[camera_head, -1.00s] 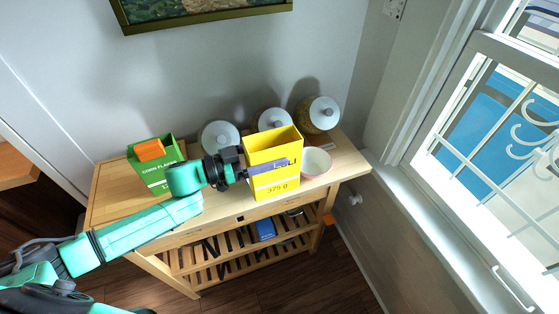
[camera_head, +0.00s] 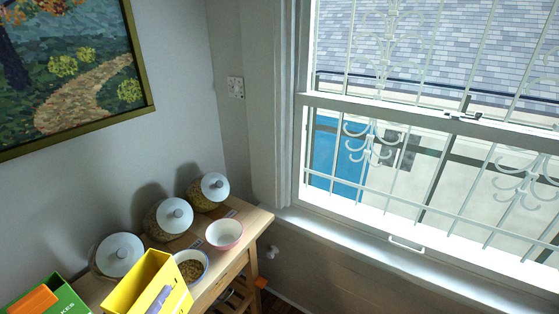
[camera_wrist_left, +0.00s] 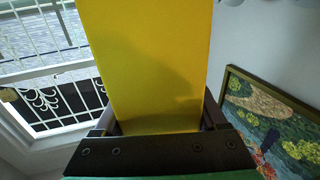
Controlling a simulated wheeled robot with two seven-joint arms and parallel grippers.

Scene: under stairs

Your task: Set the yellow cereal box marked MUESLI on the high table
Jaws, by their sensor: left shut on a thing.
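The yellow cereal box (camera_head: 136,282) is at the lower left of the head view, its open top facing up. The lettering is out of sight there. My left gripper (camera_head: 161,299) is shut on the box; a finger lies against its side. In the left wrist view the box (camera_wrist_left: 150,60) fills the middle between the fingers. My right gripper is out of view.
A pinkish bowl (camera_head: 224,234) and a bowl of brown food (camera_head: 190,266) stand near the box. A green box (camera_head: 50,298) is at the lower left corner. A window (camera_head: 430,130) is on the right.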

